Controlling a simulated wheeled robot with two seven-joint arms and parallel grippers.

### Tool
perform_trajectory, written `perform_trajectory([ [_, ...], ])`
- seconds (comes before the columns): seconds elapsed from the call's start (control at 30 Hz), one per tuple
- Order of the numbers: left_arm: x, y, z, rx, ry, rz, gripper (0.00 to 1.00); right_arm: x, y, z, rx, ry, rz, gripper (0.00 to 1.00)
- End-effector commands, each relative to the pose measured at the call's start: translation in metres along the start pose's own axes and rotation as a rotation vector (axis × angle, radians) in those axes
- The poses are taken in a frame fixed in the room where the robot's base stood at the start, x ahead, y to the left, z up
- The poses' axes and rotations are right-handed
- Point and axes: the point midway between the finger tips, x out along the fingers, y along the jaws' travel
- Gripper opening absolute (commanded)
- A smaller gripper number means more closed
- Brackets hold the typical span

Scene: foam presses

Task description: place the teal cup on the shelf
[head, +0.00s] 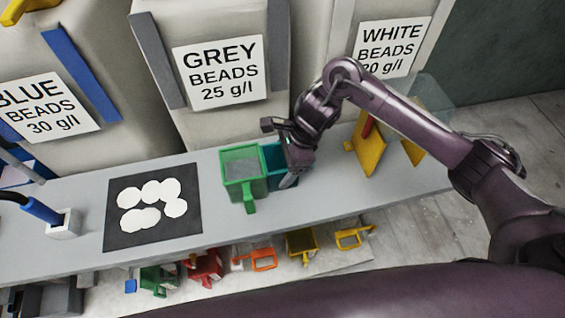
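The teal cup (271,165) is on the grey counter, right beside a green cup (243,172) filled with grey material. The teal cup's right side and handle area are hidden by my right gripper (281,155). My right gripper is at the teal cup, with one finger towards the back and one at its front right. Whether the fingers press on it cannot be told. Below the counter's front edge is a lower shelf (222,286) with several coloured cups and scoops. My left gripper is not in view.
A black mat (117,231) with white discs lies left of the green cup. A blue-handled tool (41,211) stands in a white holder. Yellow panels (368,148) stand on the right of the counter. Large labelled bead containers (222,105) line the back.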

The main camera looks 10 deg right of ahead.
Motion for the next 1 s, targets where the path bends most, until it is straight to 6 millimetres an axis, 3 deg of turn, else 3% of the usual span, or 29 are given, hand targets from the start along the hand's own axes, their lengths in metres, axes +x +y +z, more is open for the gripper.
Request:
perform_trajectory([
  [0.1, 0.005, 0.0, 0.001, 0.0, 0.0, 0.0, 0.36, 0.004, 0.0, -0.002, 0.0, 0.0, 0.0, 0.49],
  [0.13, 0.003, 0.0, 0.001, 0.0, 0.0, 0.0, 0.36, 0.002, 0.0, -0.001, 0.0, 0.0, 0.0, 0.76],
  [0.27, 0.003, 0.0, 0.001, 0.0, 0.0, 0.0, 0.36, 0.002, 0.0, -0.001, 0.0, 0.0, 0.0, 0.93],
  [0.67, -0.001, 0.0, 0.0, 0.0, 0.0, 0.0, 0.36, -0.004, -0.001, 0.0, -0.001, 0.001, -0.002, 0.94],
  [1.0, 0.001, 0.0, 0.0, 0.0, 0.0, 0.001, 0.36, -0.068, -0.002, -0.001, -0.003, 0.004, -0.007, 0.94],
])
